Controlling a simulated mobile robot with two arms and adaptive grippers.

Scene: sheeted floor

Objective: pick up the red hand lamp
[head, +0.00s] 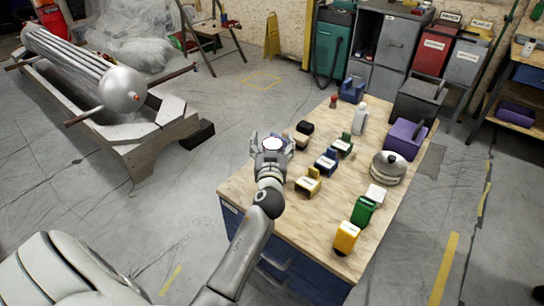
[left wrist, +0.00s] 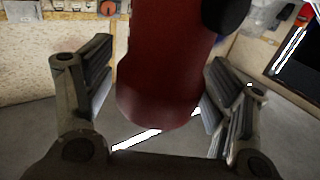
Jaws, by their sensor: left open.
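My left gripper (head: 270,139) is over the far left edge of the wooden-topped workbench (head: 310,225) in the head view. In the left wrist view the left gripper (left wrist: 160,75) is open, with one finger on each side of a dark red rounded body, seemingly the red hand lamp (left wrist: 160,85). A black part shows at its upper right. The left finger stands apart from it; the right finger is close, and I cannot tell whether it touches. In the head view the lamp is hidden behind my gripper and wrist. My right gripper is not in view.
Several small coloured items stand close right of my gripper, including a yellow one (head: 308,184) and a blue one (head: 326,161). A metal pot (head: 389,166), purple bin (head: 404,139) and white bottle (head: 360,118) stand farther right.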

